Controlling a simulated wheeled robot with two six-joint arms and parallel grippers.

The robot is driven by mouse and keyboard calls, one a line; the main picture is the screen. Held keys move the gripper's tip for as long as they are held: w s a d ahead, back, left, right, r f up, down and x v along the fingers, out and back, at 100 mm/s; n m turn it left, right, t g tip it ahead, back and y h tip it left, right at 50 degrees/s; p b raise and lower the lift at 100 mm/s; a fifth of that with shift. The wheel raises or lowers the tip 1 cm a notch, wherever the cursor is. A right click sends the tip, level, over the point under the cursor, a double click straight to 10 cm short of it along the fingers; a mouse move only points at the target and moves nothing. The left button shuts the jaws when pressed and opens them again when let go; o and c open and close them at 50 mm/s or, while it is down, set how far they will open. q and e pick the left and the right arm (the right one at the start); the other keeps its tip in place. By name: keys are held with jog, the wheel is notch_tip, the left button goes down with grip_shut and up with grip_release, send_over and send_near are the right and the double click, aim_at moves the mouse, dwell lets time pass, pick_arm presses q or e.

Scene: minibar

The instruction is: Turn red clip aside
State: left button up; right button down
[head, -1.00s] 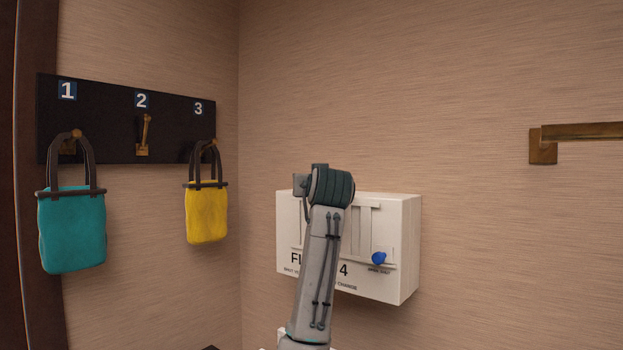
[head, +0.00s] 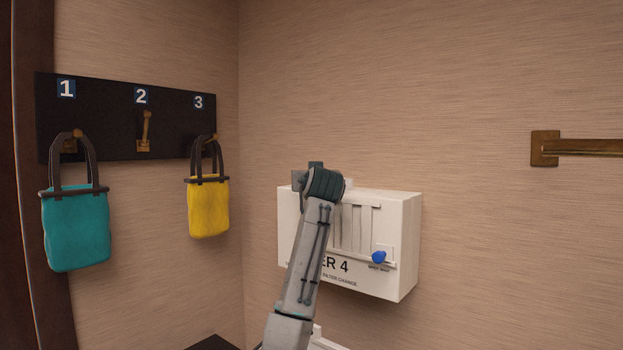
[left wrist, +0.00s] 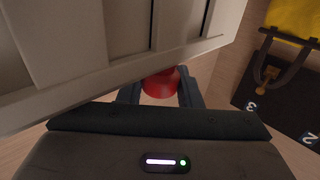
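The red clip (left wrist: 160,83) shows in the left wrist view, close under the edge of the white panel. It is hidden in the head view. My left gripper (left wrist: 160,94) has its two dark fingers apart, one on each side of the red clip. I cannot tell whether the fingers press on it. The white filter box (head: 400,245) is on the wall in the head view, and my left arm covers its left part. The blue knob (head: 379,257) sits at the box's lower right. My right gripper is out of view.
A black board (head: 105,115) with numbered hooks is on the left wall. A teal bag (head: 77,230) hangs at hook 1 and a yellow bag (head: 208,208) at hook 3. A brass bar (head: 580,148) is on the wall at right. The wall above the box is clear.

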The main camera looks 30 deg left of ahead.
pick_arm(q)
jog(key=shift+c, duration=1)
